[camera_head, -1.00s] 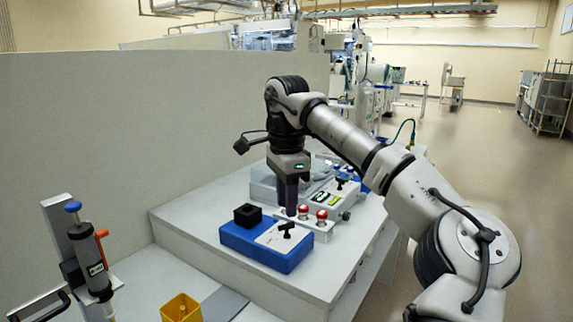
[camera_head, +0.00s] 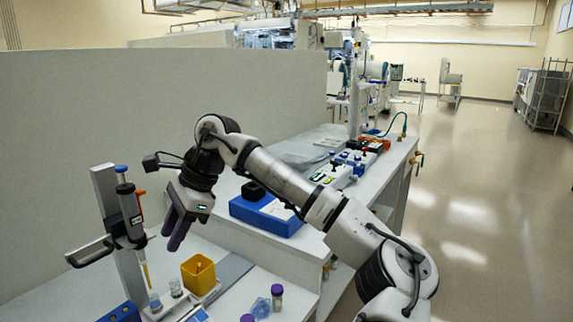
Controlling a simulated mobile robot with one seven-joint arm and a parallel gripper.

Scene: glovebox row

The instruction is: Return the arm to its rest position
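My gripper (camera_head: 174,232) hangs at the end of my bent arm, left of centre, with its dark purple fingers pointing down and slightly left. It is in the air over the front bench, between the pipette stand and the blue box. The two fingers overlap in this view, so whether they are open or shut is unclear. No held object shows between them. My arm comes in from the lower right and hides part of the bench behind it.
A pipette on a stand (camera_head: 132,215) is close to the left of my gripper. A yellow container (camera_head: 198,275) and purple-capped tubes (camera_head: 277,297) stand below it. A blue box (camera_head: 262,222) is at right. Behind rises a tall grey partition (camera_head: 90,130). The floor at right is clear.

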